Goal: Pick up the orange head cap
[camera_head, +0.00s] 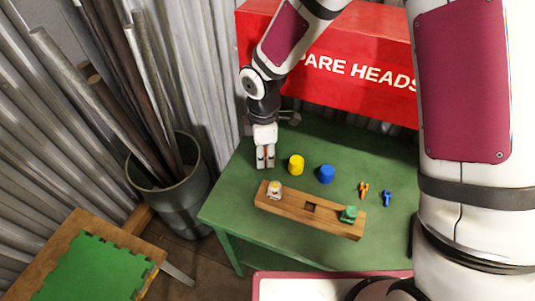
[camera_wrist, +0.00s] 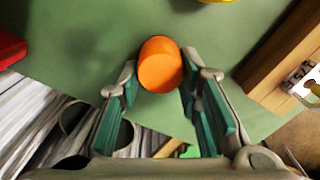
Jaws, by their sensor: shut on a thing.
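The orange head cap (camera_wrist: 160,66) shows in the wrist view between the tips of my two green-padded fingers. My gripper (camera_wrist: 157,88) is shut on it, just above or at the green table top; I cannot tell whether the cap touches the table. In the head view my gripper (camera_head: 265,162) points down near the table's left side, left of the yellow cap. The orange cap is mostly hidden by the fingers there.
A yellow cap (camera_head: 296,165) and blue cap (camera_head: 327,173) stand right of my gripper. A wooden block (camera_head: 290,205) lies in front, with a square hole and a green piece (camera_head: 348,214). A red box (camera_head: 340,70) stands behind. A bin of pipes (camera_head: 175,205) is left.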

